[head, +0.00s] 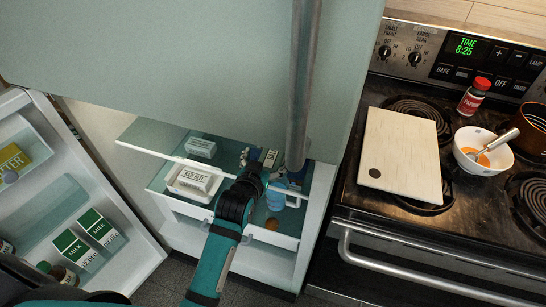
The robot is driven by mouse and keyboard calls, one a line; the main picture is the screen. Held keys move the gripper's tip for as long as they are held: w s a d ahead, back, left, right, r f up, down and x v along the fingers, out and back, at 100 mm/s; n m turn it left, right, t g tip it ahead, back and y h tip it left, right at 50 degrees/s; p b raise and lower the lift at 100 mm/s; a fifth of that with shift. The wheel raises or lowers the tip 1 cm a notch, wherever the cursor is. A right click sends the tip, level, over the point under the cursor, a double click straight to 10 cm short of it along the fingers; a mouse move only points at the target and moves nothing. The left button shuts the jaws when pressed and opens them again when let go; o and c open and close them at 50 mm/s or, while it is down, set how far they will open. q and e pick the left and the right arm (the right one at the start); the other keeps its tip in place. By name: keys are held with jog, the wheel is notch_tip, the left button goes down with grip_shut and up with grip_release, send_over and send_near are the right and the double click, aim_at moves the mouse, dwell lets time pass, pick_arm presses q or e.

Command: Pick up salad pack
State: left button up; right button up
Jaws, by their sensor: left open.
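The open fridge holds several packs on glass shelves. My left gripper (249,180) reaches into it from below, over the front of the shelf. It is open, and I see nothing held in it. Small packs (270,157) stand just beyond its tips, partly hidden by it; I cannot tell whether one is the salad pack. Left of the gripper lies a white tray pack (193,182) with a printed label, apart from it. A pale box (201,147) sits farther back. My right gripper is not in view.
A blue jug (276,197) stands close to the gripper's right. The open fridge door (150,262) holds milk cartons (101,229) on the left. The fridge's side wall bounds the right. A stove with a cutting board (401,150) and a bowl (484,164) is farther right.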

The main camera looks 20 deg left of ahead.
aim_at(270, 160)
pick_arm(q)
jog(key=shift+s+f+p+x, duration=0.1)
jog(key=shift+f+p+x, duration=0.15)
jog(key=shift+x, duration=1.05)
jog(key=shift+s+f+p+x, duration=0.1)
jog(key=shift+f+x, duration=0.15)
jog(key=shift+x, duration=1.1)
jog(key=shift+s+d, duration=0.1)
jog(key=shift+d, duration=0.05)
jog(key=c, duration=1.3)
jog(key=shift+c, duration=0.6)
jog(key=shift+r, duration=0.1)
